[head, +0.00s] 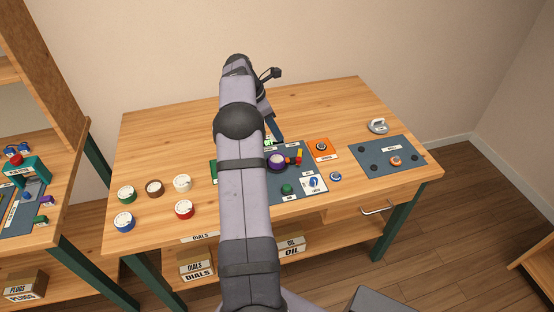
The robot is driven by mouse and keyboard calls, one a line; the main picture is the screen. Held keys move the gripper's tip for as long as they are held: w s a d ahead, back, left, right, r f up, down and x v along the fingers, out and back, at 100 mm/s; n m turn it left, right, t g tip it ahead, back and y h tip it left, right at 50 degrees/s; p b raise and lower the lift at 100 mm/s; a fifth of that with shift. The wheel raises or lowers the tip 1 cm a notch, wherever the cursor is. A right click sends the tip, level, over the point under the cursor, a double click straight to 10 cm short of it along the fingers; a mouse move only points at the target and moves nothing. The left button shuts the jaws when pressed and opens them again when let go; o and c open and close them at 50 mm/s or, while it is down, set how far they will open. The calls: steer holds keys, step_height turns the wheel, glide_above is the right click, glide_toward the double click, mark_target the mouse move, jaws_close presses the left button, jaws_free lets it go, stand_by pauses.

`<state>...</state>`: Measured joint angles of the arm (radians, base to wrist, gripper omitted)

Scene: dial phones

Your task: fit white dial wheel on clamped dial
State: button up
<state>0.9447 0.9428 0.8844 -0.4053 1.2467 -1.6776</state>
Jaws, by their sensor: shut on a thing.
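My arm crosses the middle of the head view and hides much of the work area. Part of my gripper (275,130) shows as a dark blue-grey piece right of the arm, above the blue mat. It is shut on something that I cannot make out. A round purple dial with a pale rim (277,160) sits on the mat beside a red and yellow clamp (294,159). No separate white wheel can be told there. A white dial (182,183) stands on the table at the left, apart from my gripper.
Green (126,195), brown (155,188), blue (124,222) and red (184,210) dials stand on the left of the table. An orange plate (321,148) lies beside the blue mat (285,198). A second mat (377,166) lies at the right. The table's back left is clear.

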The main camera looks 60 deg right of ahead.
steer(key=p, duration=0.3)
glide_toward(280, 159)
steer(key=shift+x, duration=2.6)
steer(key=shift+d+r, duration=0.1)
steer(key=shift+d, duration=0.05)
steer(key=shift+f+b, duration=0.25)
steer(key=shift+b, duration=0.1)
